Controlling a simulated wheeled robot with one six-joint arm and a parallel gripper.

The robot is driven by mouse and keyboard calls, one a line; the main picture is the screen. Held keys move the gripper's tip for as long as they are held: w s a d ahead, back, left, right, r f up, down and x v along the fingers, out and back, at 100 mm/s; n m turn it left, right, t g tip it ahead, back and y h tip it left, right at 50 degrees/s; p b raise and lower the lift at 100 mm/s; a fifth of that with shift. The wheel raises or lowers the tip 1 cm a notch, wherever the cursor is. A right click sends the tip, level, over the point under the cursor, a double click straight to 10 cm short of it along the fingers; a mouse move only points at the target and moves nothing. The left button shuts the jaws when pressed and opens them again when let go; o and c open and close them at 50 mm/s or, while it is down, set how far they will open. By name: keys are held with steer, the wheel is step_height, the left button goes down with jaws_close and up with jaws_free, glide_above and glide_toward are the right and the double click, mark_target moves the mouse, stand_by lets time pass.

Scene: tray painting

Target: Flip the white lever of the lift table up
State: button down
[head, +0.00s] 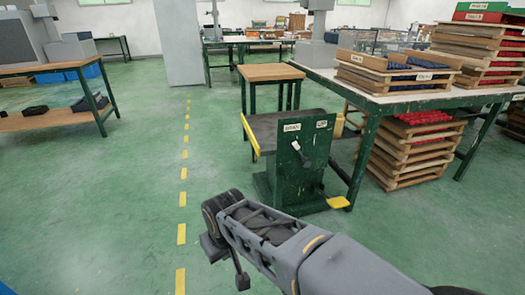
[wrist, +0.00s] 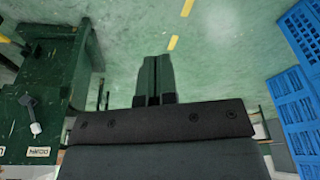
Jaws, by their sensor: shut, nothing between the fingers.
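The lift table (head: 285,175) is a dark green stand with a dark top and a front panel. Its white lever (head: 297,146) sits on the upper front panel beside a darker part, below two small labels. In the wrist view the lever (wrist: 35,128) shows at the left, with the panel upside down. I cannot tell its exact setting. My gripper (wrist: 152,62) is shut and empty, its two dark fingers together over the green floor, to one side of the panel and apart from the lever. In the head view my arm reaches across the floor in front of the lift table.
A yellow pedal (head: 338,202) sticks out low at the lift table's front right. A workbench with trays (head: 395,75) stands to the right, with stacked trays (head: 415,150) beneath. Blue crates (wrist: 298,85) are at the right of the wrist view. Open floor (head: 120,190) lies to the left.

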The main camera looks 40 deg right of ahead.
steer(key=shift+d, duration=0.1)
steer(key=shift+w, duration=0.1)
steer(key=w+d+n+t+h+p, duration=0.3)
steer(key=w+d, duration=0.4)
steer(key=w, duration=0.6)
steer(key=w+d+n+t+h+p, duration=0.15)
steer(key=w+d+t, duration=0.5)
steer(key=w, duration=0.65)
steer(key=w+d+f+n+h+p, duration=0.1)
steer(key=d+f+h, duration=0.1)
steer(key=d+h, duration=0.35)
steer(key=w+d+f+n+h, duration=0.1)
steer(key=d+f+n+h, duration=0.1)
steer(key=d, duration=0.6)
steer(key=s+d+f+n+g+h+p, duration=0.1)
steer(key=s+d+f+n+g+h, duration=0.1)
steer(key=s+d+f+h, duration=0.2)
steer(key=s+d+h, duration=0.3)
steer(key=shift+f+h, duration=0.15)
steer(key=shift+h, duration=0.25)
